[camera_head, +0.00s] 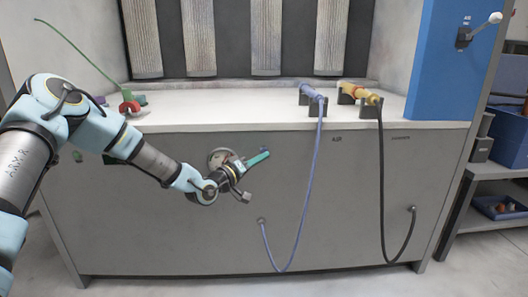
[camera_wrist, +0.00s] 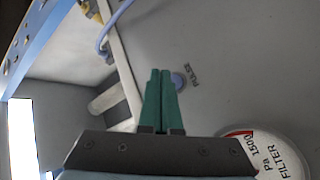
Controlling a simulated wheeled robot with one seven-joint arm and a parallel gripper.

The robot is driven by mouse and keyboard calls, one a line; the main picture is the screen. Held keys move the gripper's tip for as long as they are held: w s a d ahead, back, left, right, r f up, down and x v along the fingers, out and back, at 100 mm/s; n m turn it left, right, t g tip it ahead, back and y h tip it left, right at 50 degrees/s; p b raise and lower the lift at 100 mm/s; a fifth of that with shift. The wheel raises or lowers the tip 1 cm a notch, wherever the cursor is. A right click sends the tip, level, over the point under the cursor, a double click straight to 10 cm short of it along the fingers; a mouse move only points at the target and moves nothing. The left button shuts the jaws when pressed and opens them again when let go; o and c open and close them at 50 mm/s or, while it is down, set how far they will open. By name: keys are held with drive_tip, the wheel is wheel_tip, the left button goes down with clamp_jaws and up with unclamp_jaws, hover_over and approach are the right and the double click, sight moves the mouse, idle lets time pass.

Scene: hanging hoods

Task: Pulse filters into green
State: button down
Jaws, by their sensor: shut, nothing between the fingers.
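The filter gauge (camera_head: 217,156) is a round dial on the grey cabinet front, partly hidden by my wrist in the head view. In the wrist view the gauge (camera_wrist: 268,156) shows "FILTER", "Pa", "1500" and a red band at its rim; its needle and any green band are out of sight. My gripper (camera_wrist: 160,72) has green fingers closed together and empty. It also shows in front of the cabinet in the head view (camera_head: 266,153). Pale pleated filters (camera_head: 265,38) hang behind the counter.
A white counter (camera_head: 230,118) tops the cabinet. A blue hose tool (camera_head: 312,93) and a yellow one (camera_head: 360,93) rest on it, their hoses looping down the front right of my gripper. A red and green item (camera_head: 129,103) stands at left. A blue panel (camera_head: 445,70) rises at right.

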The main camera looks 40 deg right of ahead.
drive_tip(key=s+a, duration=0.2)
drive_tip(key=shift+s+a+p, duration=0.15)
drive_tip(key=shift+s+p, duration=0.15)
drive_tip(key=shift+s, duration=0.1)
idle(0.7)
